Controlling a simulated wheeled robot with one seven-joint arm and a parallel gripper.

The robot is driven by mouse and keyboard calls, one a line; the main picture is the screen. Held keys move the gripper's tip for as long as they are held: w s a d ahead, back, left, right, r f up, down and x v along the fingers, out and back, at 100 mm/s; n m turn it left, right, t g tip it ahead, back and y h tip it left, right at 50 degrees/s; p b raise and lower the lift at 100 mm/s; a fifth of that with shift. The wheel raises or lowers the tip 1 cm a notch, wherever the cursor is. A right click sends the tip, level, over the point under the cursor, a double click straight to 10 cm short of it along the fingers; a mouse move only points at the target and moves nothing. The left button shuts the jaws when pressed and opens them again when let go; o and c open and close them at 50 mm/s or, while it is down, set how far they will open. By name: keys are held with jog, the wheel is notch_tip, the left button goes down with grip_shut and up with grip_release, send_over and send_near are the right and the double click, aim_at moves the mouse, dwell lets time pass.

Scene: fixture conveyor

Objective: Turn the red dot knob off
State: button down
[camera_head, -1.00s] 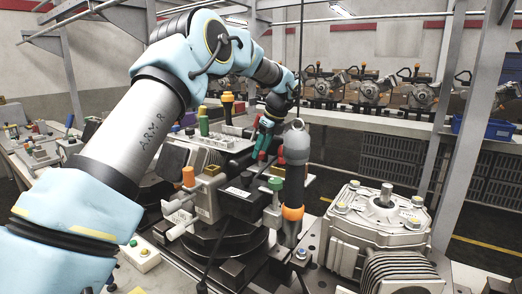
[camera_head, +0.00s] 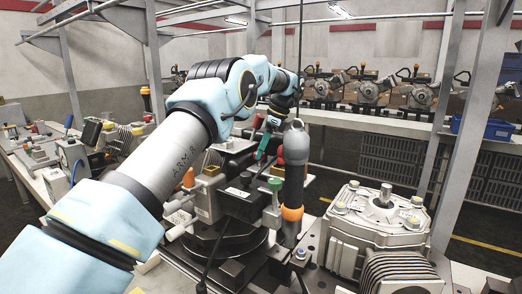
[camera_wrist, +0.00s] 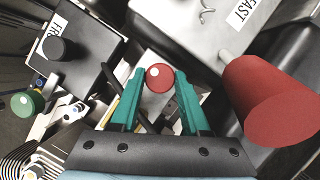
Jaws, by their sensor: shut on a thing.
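In the wrist view a small round red knob (camera_wrist: 159,78) with a pale spot on its face sits between the two teal fingertips of my gripper (camera_wrist: 159,84). The fingers are closed on its sides. The knob is on a light-coloured block, partly hidden behind my fingers. In the head view my gripper (camera_head: 265,146) reaches down at the fixture's far side, and the knob is too small to make out there.
The wrist view also shows a black knob (camera_wrist: 62,48), a green knob (camera_wrist: 27,102) and a large red cylinder (camera_wrist: 270,100) close on the right. In the head view a dark upright tool with an orange collar (camera_head: 293,165) stands right of my gripper.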

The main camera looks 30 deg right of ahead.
dwell(0.3)
jog(key=shift+c, duration=1.9)
grip_release()
